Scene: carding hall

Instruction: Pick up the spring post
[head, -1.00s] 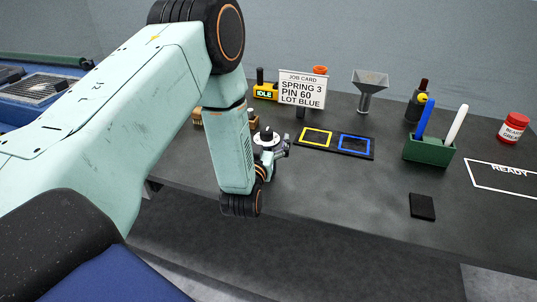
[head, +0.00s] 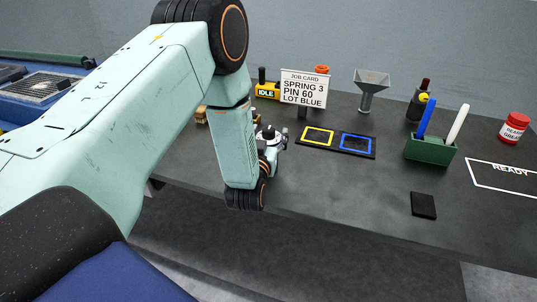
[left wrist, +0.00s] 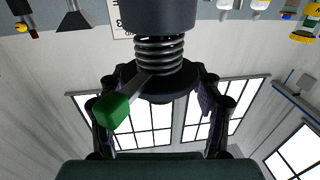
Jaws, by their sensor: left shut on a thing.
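The spring post (left wrist: 158,52) fills the top middle of the left wrist view. It has a dark cylinder, a grey coil spring and a dark flange; a lever with a green tip (left wrist: 110,109) sticks out beside it. My left gripper (left wrist: 155,88) is shut on it, with dark fingers on both sides of the flange. In the head view my left gripper (head: 272,146) is over the near left of the bench, mostly hidden behind my own arm. A pale round part with a dark knob shows there. I cannot tell whether the post touches the bench. My right gripper is out of view.
A job card (head: 303,88) stands behind the gripper. A black tray with yellow and blue frames (head: 376,147) lies to its right. Farther right are a green pen holder (head: 430,149), a dark pad (head: 423,205) and a red-lidded jar (head: 514,128).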

